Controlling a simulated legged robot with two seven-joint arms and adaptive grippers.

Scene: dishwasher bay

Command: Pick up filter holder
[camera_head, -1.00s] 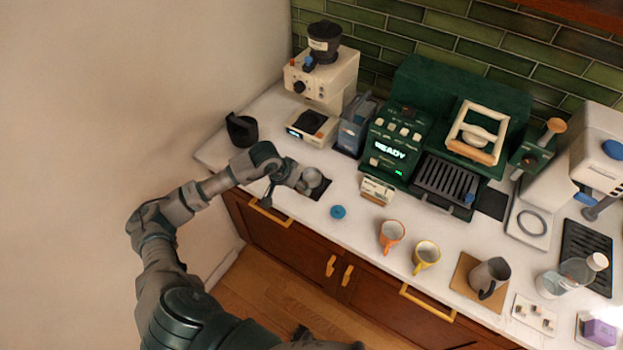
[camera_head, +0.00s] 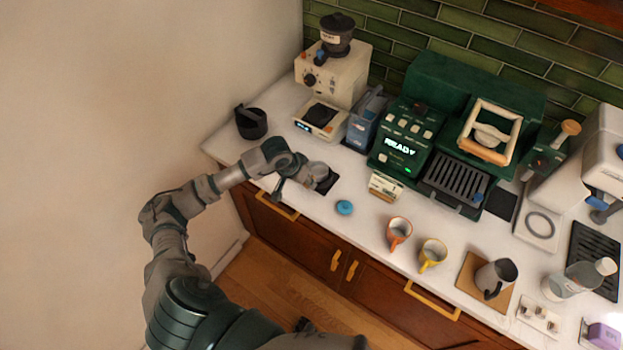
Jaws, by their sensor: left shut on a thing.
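My left gripper (camera_head: 304,174) is over the left part of the white counter, at the left edge of a small dark mat (camera_head: 328,185). It is shut on a small grey metal piece (camera_head: 317,171), which looks like the filter holder. The fingers and the piece blend together in grey, so its outline and handle are partly hidden. I cannot tell whether it touches the mat.
A cream grinder (camera_head: 326,78) and a black knock container (camera_head: 251,123) stand behind the gripper. A green espresso machine (camera_head: 403,146) is to the right. A blue disc (camera_head: 344,207), an orange cup (camera_head: 399,231) and a yellow cup (camera_head: 432,252) stand near the front edge.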

